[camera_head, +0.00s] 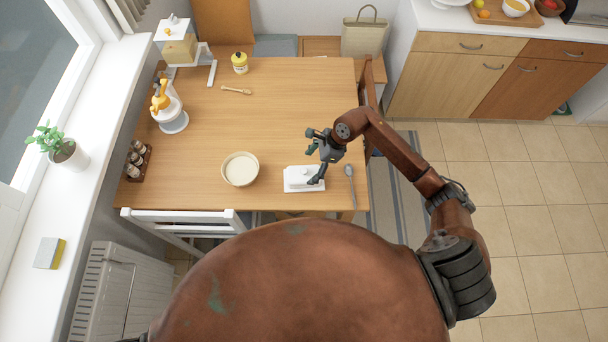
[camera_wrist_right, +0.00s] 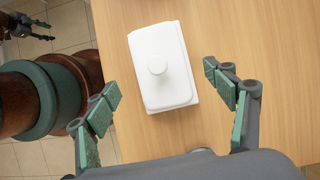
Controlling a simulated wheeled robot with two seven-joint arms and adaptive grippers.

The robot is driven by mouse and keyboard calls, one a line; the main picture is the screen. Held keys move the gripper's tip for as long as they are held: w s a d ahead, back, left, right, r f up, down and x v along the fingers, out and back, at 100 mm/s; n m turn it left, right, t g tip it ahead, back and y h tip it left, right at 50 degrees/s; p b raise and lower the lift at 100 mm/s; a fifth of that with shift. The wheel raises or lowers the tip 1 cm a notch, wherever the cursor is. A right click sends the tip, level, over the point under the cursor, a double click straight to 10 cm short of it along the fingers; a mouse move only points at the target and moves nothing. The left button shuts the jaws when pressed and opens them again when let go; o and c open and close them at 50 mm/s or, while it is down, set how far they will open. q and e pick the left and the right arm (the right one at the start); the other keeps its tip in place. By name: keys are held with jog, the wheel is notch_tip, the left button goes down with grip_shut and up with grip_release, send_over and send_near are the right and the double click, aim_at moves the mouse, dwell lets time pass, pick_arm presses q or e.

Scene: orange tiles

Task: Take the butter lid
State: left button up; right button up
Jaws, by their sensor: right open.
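The white butter lid (camera_head: 300,174) sits on its white dish near the front edge of the wooden table. In the right wrist view the lid (camera_wrist_right: 160,45) is a rounded block with a round knob on top. The dish (camera_wrist_right: 193,99) shows as a thin rim around it. My right gripper (camera_head: 315,158) is open and empty above the lid's right side. In the wrist view its fingers (camera_wrist_right: 160,85) stand wide apart on either side of the lid, not touching it. A dark gripper, probably my left (camera_wrist_right: 25,28), shows small in that view's top left corner; its jaw state is unclear.
A bowl of white liquid (camera_head: 240,169) stands left of the dish, and a spoon (camera_head: 350,186) lies to its right. A spice rack (camera_head: 134,162), an orange-topped juicer (camera_head: 168,108) and a yellow jar (camera_head: 240,62) are farther away. The table's middle is clear.

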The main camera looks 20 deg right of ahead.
aim_at(304, 175)
jog(key=shift+d+f, duration=0.15)
jog(key=shift+f, duration=0.3)
jog(key=shift+p+x, duration=0.4)
jog(key=shift+x, duration=3.15)
jog(key=shift+c, duration=0.5)
jog(key=shift+r, duration=0.1)
jog(key=c, duration=1.3)
